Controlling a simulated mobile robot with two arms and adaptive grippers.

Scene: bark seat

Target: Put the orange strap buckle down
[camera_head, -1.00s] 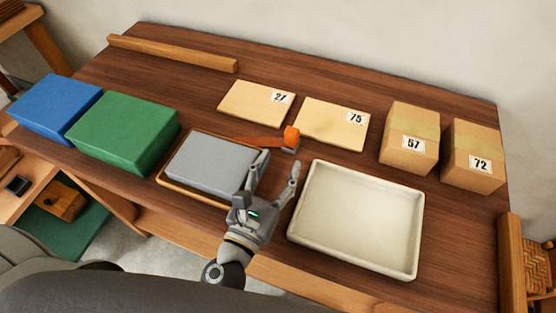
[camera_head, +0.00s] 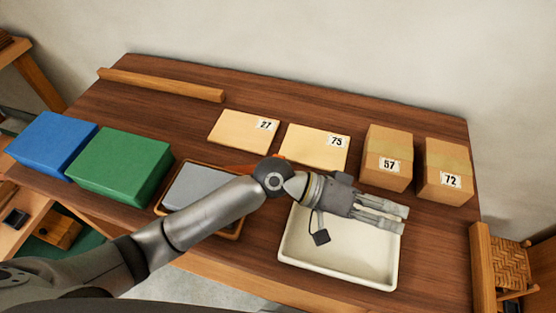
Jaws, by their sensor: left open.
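The orange strap (camera_head: 236,169) shows as a thin sliver above the grey block (camera_head: 193,183); my left arm covers most of it, and its buckle end is hidden or too unclear to make out. My left gripper (camera_head: 403,219) is open and points right, above the right part of the white tray (camera_head: 340,277). No strap or buckle shows between its fingers. A small dark square piece on a thin dark line hangs below my wrist, in front of the tray; I cannot tell what it is. My right gripper is not in view.
A blue box (camera_head: 52,144) and a green box (camera_head: 119,164) stand at left. Flat packets 27 (camera_head: 240,132) and 75 (camera_head: 312,149) lie behind my arm. Cartons 57 (camera_head: 388,157) and 72 (camera_head: 447,170) stand at right. A wooden bar (camera_head: 160,85) lies at the back.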

